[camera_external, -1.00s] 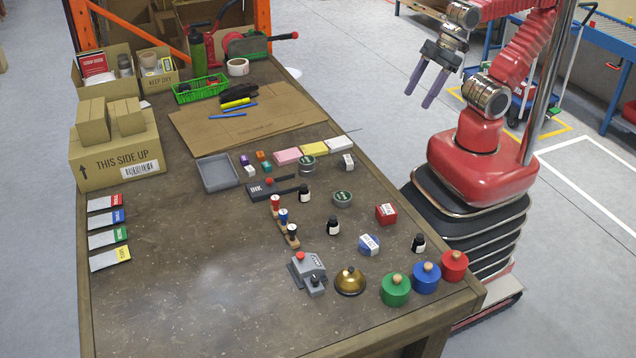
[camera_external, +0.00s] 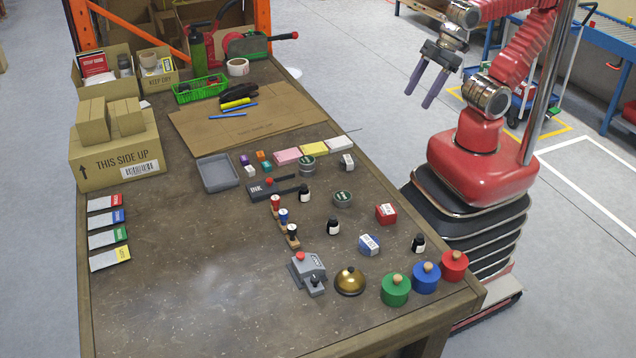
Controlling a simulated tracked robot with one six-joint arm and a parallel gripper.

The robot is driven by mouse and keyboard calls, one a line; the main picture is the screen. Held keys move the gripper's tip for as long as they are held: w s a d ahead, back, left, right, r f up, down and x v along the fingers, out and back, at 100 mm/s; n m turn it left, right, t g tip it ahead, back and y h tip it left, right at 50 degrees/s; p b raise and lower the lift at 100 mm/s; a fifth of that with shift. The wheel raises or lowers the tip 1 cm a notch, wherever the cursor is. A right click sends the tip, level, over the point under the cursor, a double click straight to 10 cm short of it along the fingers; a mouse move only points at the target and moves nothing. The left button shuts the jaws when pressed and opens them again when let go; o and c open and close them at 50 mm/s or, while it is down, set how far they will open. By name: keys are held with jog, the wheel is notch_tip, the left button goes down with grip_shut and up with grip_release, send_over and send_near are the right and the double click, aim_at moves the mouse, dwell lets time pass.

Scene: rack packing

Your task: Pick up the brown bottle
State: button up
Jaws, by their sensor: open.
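Three small dark bottles with white labels stand upright on the workbench (camera_external: 200,300). One bottle (camera_external: 304,193) is beside the ink pad, one bottle (camera_external: 333,227) is near the middle right, and one bottle (camera_external: 418,244) is close to the right edge. They look nearly black; I cannot tell which one is brown. My gripper (camera_external: 418,97) is open and empty, raised beyond the bench's right edge with its fingers pointing down. It is well apart from all three bottles.
Stamps (camera_external: 283,217), a red box (camera_external: 386,213), a blue-white box (camera_external: 369,244), round tins (camera_external: 342,199), a brass bell (camera_external: 350,281) and knobbed pots (camera_external: 395,289) crowd around the bottles. A grey tray (camera_external: 217,173) lies left. The front left of the bench is clear.

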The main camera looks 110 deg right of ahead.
jog(key=shift+c, duration=0.5)
jog(key=shift+c, duration=1)
jog(key=w+a+f+n+g, duration=0.1)
jog(key=w+a+f, duration=0.3)
jog(key=a, duration=0.5)
jog(key=w+a+f+n+g, duration=0.1)
jog(key=w+a+f+g, duration=0.1)
jog(key=w+a+f, duration=0.2)
jog(key=w+a+f+n+g, duration=0.1)
jog(key=w+a+f, duration=0.3)
jog(key=a, duration=1.2)
jog(key=w+g, duration=0.1)
jog(key=w, duration=0.3)
jog(key=shift+w+n+g, duration=0.15)
jog(key=shift+n+g, duration=0.15)
jog(key=shift+n, duration=0.1)
jog(key=shift+a, duration=0.1)
